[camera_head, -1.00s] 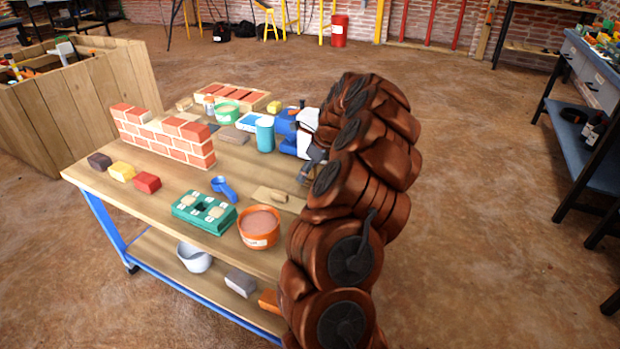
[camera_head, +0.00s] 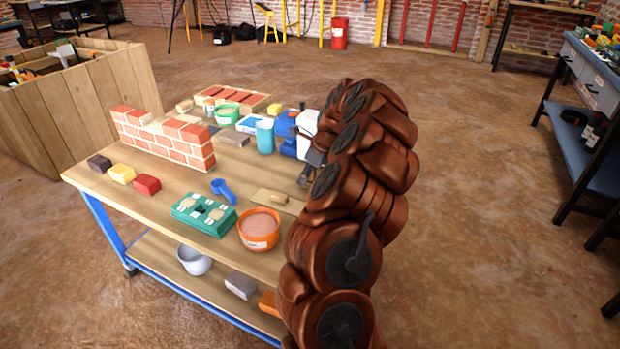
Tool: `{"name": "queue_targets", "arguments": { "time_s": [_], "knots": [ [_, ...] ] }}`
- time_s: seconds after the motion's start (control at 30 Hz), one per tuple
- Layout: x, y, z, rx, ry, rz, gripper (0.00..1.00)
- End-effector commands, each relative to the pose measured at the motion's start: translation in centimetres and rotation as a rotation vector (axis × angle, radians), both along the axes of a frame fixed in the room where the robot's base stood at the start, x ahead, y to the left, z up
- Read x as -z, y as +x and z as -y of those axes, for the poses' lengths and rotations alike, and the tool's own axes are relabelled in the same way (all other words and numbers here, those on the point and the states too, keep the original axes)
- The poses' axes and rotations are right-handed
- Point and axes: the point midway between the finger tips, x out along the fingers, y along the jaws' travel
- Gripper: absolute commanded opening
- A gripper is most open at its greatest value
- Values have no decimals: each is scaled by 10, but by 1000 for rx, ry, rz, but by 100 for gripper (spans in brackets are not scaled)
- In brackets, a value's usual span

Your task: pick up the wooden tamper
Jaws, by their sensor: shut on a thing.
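My gripper (camera_head: 305,178) is partly in view at the right part of the workbench (camera_head: 150,215), left of my brown arm. Its dark fingers point down near the bench top, in front of a blue and white device (camera_head: 298,134). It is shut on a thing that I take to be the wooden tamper. The tamper itself is not clearly visible, as the fingers and arm hide that spot. I cannot tell whether it touches the bench.
A wooden float (camera_head: 277,200) lies just left of my gripper. An orange tub (camera_head: 259,229), a green block mould (camera_head: 203,214) and a blue scoop (camera_head: 223,190) are nearby. A small brick wall (camera_head: 165,140) stands at the back left.

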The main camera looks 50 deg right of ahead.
Motion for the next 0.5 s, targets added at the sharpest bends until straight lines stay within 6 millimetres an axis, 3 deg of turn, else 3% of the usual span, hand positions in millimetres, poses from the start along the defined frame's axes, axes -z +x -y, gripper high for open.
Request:
{"name": "queue_targets", "arguments": {
  "time_s": [0.27, 0.5],
  "knots": [
    [-4, 0, 0, 0, 0, 0, 12],
    [-33, 0, 1, 0, -1, 0, 12]
  ]
}}
